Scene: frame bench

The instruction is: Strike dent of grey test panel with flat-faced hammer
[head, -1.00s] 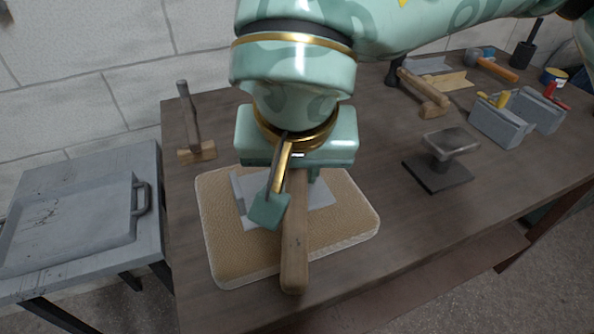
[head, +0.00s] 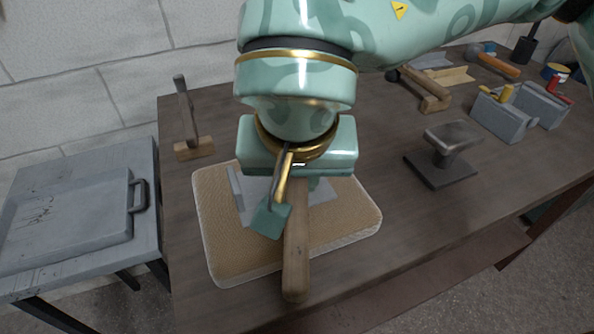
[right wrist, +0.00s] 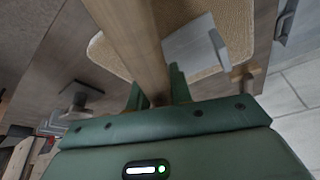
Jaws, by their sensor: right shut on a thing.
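My right gripper (head: 298,181) is shut on the wooden handle of the hammer (head: 296,255), above the tan pad (head: 225,262). The handle's free end points toward the near edge of the bench. The handle also shows between the fingers in the right wrist view (right wrist: 138,42). The hammer's head is hidden in both views. The grey test panel (head: 237,196) lies on the pad, partly behind my gripper, with a raised edge at its left. It also shows beside the handle in the right wrist view (right wrist: 190,50). I cannot make out its dent. My left gripper is not in view.
A small steel anvil-like block (head: 440,172) stands right of the pad. A wooden mallet (head: 428,92) and grey bins (head: 497,119) are farther right.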

